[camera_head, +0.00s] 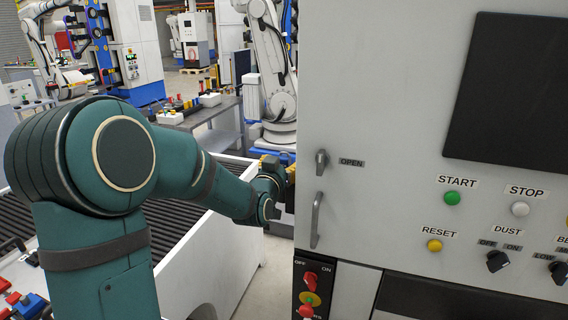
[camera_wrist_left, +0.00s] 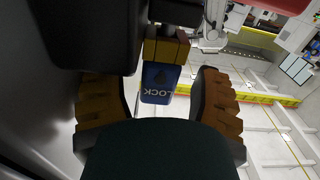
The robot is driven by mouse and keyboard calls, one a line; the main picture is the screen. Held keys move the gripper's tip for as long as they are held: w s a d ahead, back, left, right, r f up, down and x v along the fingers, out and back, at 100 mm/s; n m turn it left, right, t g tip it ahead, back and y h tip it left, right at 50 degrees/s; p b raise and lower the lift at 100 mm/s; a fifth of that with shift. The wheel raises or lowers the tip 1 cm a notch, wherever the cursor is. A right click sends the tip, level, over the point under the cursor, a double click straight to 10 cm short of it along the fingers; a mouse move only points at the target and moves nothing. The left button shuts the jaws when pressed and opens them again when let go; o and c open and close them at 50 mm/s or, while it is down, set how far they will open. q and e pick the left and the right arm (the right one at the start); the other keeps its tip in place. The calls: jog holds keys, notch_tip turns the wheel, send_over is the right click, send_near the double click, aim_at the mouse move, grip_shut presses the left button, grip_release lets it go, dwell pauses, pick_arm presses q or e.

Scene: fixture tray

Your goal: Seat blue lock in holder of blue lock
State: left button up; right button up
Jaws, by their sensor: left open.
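In the left wrist view, the blue lock (camera_wrist_left: 157,84) shows its face with upside-down white "LOCK" lettering. Its upper end meets a yellow-brown block (camera_wrist_left: 165,48); I cannot tell whether this block is the holder or whether the lock is seated. My left gripper (camera_wrist_left: 163,100) is open, with one brown-padded finger on each side of the lock and a visible gap on the right side. In the head view, my left gripper (camera_head: 284,178) is at the cabinet's left edge, partly hidden behind it. The lock is hidden there. My right gripper is not in view.
A white-sided roller conveyor (camera_head: 215,255) runs behind my left arm. Clear floor lies between conveyor and cabinet.

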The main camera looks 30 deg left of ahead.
pick_arm(q)
jog(key=shift+w, duration=0.3)
grip_shut()
dwell(0.3)
